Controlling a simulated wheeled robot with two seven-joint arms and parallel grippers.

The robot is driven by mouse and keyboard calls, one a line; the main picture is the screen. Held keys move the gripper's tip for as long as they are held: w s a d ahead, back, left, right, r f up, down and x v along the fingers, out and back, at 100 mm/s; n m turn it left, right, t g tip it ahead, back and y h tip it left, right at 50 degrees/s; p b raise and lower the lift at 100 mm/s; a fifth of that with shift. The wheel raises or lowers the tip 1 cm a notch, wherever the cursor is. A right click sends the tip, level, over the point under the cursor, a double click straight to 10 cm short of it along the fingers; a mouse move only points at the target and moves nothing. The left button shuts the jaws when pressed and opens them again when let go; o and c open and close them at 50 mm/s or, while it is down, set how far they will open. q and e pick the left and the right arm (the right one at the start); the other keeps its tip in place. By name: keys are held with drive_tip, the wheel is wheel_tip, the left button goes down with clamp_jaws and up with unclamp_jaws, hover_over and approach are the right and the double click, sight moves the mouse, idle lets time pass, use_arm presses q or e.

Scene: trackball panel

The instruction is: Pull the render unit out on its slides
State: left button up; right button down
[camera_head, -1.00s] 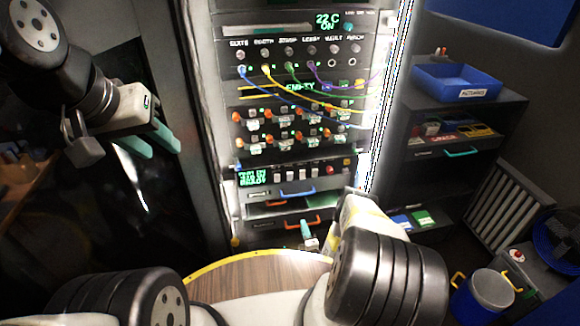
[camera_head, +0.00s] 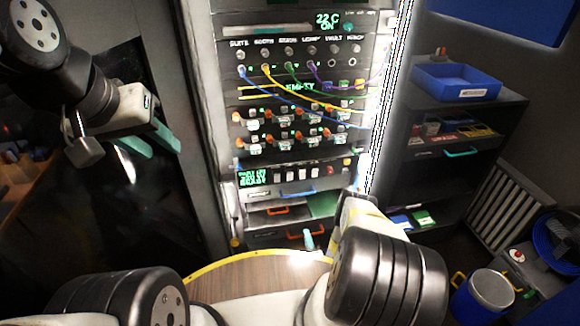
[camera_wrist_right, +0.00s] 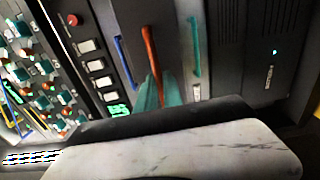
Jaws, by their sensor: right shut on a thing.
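The rack's pulled-out unit (camera_head: 270,240), which I take to be the render unit, has an orange handle (camera_head: 293,235). Its front stands forward of the rack, and an orange bar and a green board (camera_head: 322,206) show in the opening above it. My right gripper (camera_head: 308,240) has its teal fingers shut on the orange handle, largely hidden by my arm in the head view. The right wrist view shows the fingers (camera_wrist_right: 152,95) around the handle (camera_wrist_right: 151,55). My left gripper (camera_head: 163,153) is open and empty, left of the rack.
A blue-handled drawer (camera_head: 297,193) and a green display panel (camera_head: 252,178) sit above the unit. Cables (camera_head: 300,98) hang higher on the rack. A shelf with a blue bin (camera_head: 457,82) stands at right. A wooden round top (camera_head: 250,278) lies in front.

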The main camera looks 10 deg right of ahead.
drive_tip(key=shift+s+f, duration=0.1)
drive_tip(key=shift+s, duration=0.05)
drive_tip(key=s, duration=0.6)
drive_tip(key=shift+s+d, duration=0.15)
drive_tip(key=shift+s, duration=0.2)
idle(0.5)
